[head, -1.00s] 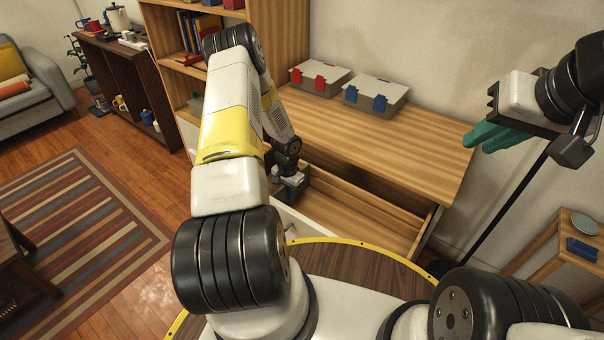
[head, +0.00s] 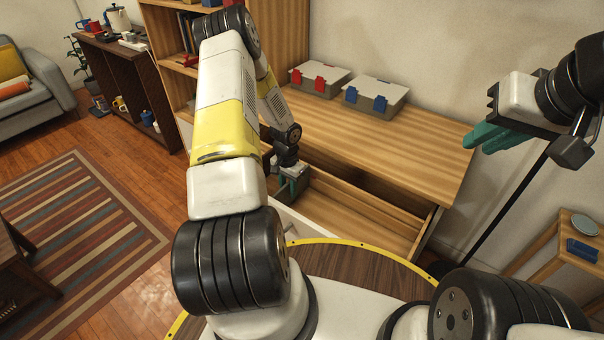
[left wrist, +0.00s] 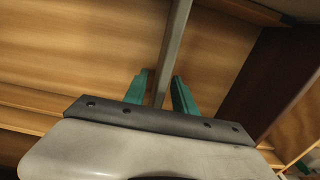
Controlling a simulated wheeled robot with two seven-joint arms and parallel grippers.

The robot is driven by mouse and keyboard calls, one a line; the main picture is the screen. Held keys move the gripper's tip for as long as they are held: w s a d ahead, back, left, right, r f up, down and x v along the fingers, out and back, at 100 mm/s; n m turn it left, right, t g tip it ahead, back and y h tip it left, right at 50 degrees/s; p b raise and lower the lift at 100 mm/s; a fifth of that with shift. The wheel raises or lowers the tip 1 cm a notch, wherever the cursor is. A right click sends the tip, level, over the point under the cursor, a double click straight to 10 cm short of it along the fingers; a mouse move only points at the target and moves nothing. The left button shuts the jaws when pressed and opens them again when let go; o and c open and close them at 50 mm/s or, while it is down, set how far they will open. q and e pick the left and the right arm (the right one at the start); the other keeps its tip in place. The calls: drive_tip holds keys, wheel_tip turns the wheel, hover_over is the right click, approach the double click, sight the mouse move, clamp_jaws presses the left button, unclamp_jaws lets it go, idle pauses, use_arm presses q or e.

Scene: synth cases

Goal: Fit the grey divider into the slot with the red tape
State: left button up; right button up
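The grey divider (left wrist: 176,45) shows in the left wrist view as a long thin bar seen edge-on, running from the top edge down between my fingers. My left gripper (left wrist: 160,85) has its teal fingers on either side of it. A gap shows between the left finger and the divider, so the gripper looks open around it. In the head view my left gripper (head: 288,184) is at the left end of the open drawer (head: 365,215); the divider cannot be made out there. No red tape or slot is visible. My right gripper (head: 492,138) is raised at the right, away from the drawer.
The wooden top (head: 390,145) above the drawer is clear in front of a box with red latches (head: 319,78) and a box with blue latches (head: 375,95). A bookshelf (head: 175,60) stands left. A small side table (head: 562,240) is at the right.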

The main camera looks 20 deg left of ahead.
use_arm(q)
wheel_tip(320, 180, up, 7)
drive_tip(key=shift+r, duration=0.1)
drive_tip(key=s+d+r+n+t, duration=0.1)
drive_tip(key=s+d+r, duration=0.1)
drive_tip(key=r, duration=0.7)
drive_tip(key=s+d+r+t, duration=0.1)
drive_tip(key=s+r, duration=0.1)
drive_tip(key=r, duration=0.8)
drive_tip(key=s+d+r+n+t, duration=0.1)
drive_tip(key=s+d+r, duration=0.1)
drive_tip(key=r, duration=0.7)
drive_tip(key=s+d+r+t, duration=0.1)
drive_tip(key=s+d+r, duration=0.1)
drive_tip(key=s+r, duration=0.2)
drive_tip(key=s+d+r+t+h, duration=0.1)
drive_tip(key=s+d+r, duration=0.2)
drive_tip(key=s, duration=0.5)
drive_tip(key=s+d+r+n+t+h, duration=0.1)
drive_tip(key=s+d+r, duration=0.2)
drive_tip(key=s+r, duration=0.2)
drive_tip(key=shift+s+r, duration=0.2)
drive_tip(key=shift+s, duration=0.3)
drive_tip(key=shift+d, duration=0.1)
drive_tip(key=shift+c, duration=0.4)
